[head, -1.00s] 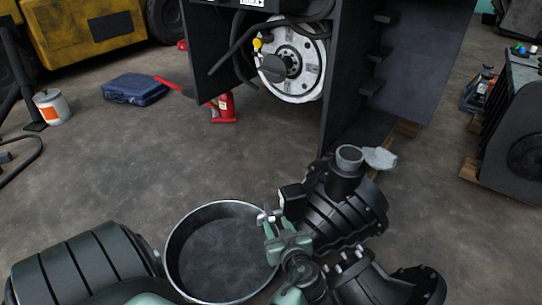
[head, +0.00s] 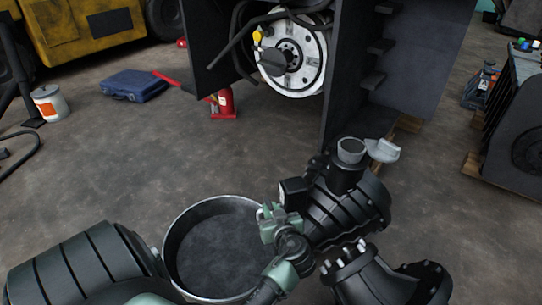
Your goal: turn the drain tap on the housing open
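The black ribbed housing (head: 345,208) stands in the lower middle of the head view, with a grey open neck (head: 351,150) on top and a pale cap-like part (head: 382,150) beside it. My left gripper (head: 270,212), green with pale fingertips, is at the left side of the housing, over the right rim of a round pan. A small black block (head: 292,191) juts from the housing just above the gripper. I cannot make out the drain tap; the gripper may hide it. Whether the fingers are closed on anything is unclear. My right gripper is not in view.
The wide grey pan (head: 170,238) sits below and left of the gripper. The dark forklift frame (head: 345,90) with a white wheel hub (head: 307,72) stands behind. A red jack (head: 224,103), blue case (head: 134,86) and white bucket (head: 47,103) are on the floor. The floor between is clear.

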